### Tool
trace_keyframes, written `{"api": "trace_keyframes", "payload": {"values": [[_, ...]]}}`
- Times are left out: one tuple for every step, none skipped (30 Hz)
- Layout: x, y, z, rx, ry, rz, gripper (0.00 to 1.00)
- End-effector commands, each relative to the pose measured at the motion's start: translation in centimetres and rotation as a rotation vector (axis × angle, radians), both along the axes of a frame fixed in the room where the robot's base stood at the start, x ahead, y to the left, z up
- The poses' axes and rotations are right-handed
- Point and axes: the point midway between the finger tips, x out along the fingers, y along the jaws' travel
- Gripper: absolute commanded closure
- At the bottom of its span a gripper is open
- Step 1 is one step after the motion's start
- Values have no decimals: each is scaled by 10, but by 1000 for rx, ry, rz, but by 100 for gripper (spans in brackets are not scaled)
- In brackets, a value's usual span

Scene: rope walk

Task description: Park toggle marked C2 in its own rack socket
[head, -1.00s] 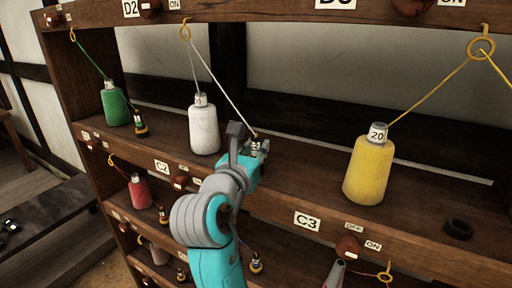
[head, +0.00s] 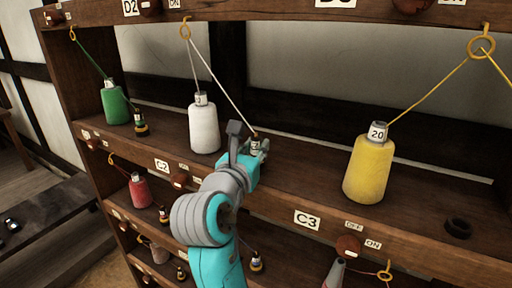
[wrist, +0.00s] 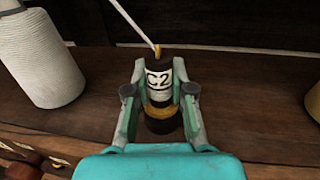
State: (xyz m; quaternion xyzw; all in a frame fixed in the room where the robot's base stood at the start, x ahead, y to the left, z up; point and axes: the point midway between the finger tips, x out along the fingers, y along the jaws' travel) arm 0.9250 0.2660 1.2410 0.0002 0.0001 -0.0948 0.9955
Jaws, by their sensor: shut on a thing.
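The toggle marked C2 (wrist: 158,78) stands upright between the fingers of my gripper (wrist: 160,100). It has a white label, a dark top and a white cord tied at its top. A yellow band and a dark base (wrist: 163,122) show below the label, between the fingers. I cannot tell whether the toggle is fully seated in that base. In the head view my gripper (head: 256,148) is shut on the toggle above the middle shelf, right of the white cone (head: 204,128). The C2 shelf label (head: 162,166) is on the shelf edge, left of my arm.
A yellow cone (head: 368,168) stands to the right and a green cone (head: 115,104) to the left, with another toggle (head: 139,124) beside it. The white cord runs up to a yellow ring (head: 185,31). A dark ring (head: 458,228) lies at the shelf's right.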

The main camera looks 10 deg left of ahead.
Motion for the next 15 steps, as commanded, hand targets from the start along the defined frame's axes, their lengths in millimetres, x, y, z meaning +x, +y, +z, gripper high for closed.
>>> {"api": "trace_keyframes", "payload": {"values": [[0,0,-1,0,0,0,100],[0,0,-1,0,0,0,100],[0,0,-2,-1,0,0,100],[0,0,-3,-1,0,0,100],[0,0,-3,-1,0,0,100],[0,0,-4,-1,0,0,100],[0,0,-4,-1,0,0,100],[0,0,-5,-1,0,-1,100],[0,0,-6,-1,1,-1,100],[0,0,-6,-1,1,-1,100],[0,0,-7,-1,1,-1,100],[0,0,-7,-1,1,-1,100],[0,0,-8,-1,1,-1,100],[0,0,-8,-1,1,-1,100],[0,0,-9,-1,1,-1,100]]}}
